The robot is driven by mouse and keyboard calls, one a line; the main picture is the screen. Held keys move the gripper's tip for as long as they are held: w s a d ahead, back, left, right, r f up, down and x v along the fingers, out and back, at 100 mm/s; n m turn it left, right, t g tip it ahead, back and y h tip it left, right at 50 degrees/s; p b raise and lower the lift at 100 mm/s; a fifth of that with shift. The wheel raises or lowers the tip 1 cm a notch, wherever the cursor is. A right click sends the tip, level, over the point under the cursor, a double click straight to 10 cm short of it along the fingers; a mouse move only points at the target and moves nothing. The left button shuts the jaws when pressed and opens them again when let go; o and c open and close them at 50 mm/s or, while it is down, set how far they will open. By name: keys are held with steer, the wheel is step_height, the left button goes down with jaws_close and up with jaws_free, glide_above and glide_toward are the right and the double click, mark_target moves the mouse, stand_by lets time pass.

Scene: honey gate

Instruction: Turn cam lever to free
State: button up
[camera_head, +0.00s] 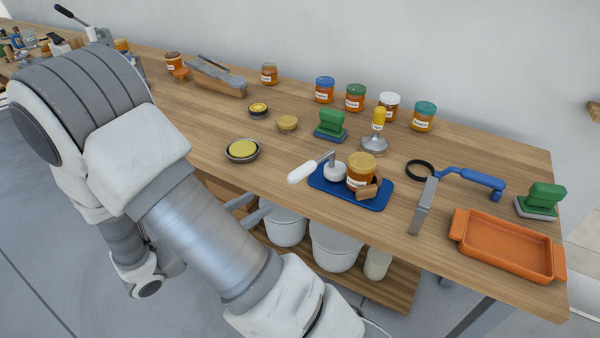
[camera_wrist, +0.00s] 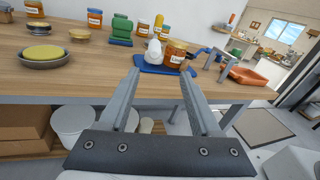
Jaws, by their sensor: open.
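The cam lever (camera_head: 305,171) has a white grip on a metal rod, joined to a pale round hub on a blue base plate (camera_head: 375,203). Its grip points left and overhangs the plate's left end. An amber jar (camera_head: 360,172) with a gold lid stands beside the hub, against a brown wooden block (camera_head: 369,190). In the wrist view the white grip (camera_wrist: 153,50) shows end-on, beside the jar (camera_wrist: 174,54). My gripper (camera_wrist: 160,70) is open and empty, its fingers in front of the table edge, apart from the lever.
An orange tray (camera_head: 505,248), a blue-handled tool (camera_head: 468,178) and a grey metal bracket (camera_head: 423,206) lie to the right. A yellow-topped dish (camera_head: 242,150) is left of the lever. Buckets (camera_head: 335,245) stand below the tabletop. Several jars line the back.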

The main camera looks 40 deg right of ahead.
mark_target(307, 169)
steer(key=shift+n, duration=0.4)
steer(key=w+d, duration=0.1)
steer(key=d, duration=0.4)
steer(key=w+d+b, duration=0.1)
steer(key=d, duration=0.5)
steer(key=w+d+b, duration=0.1)
steer(key=d, duration=0.5)
steer(key=shift+f, duration=0.4)
steer(key=shift+s, duration=0.1)
jaws_close()
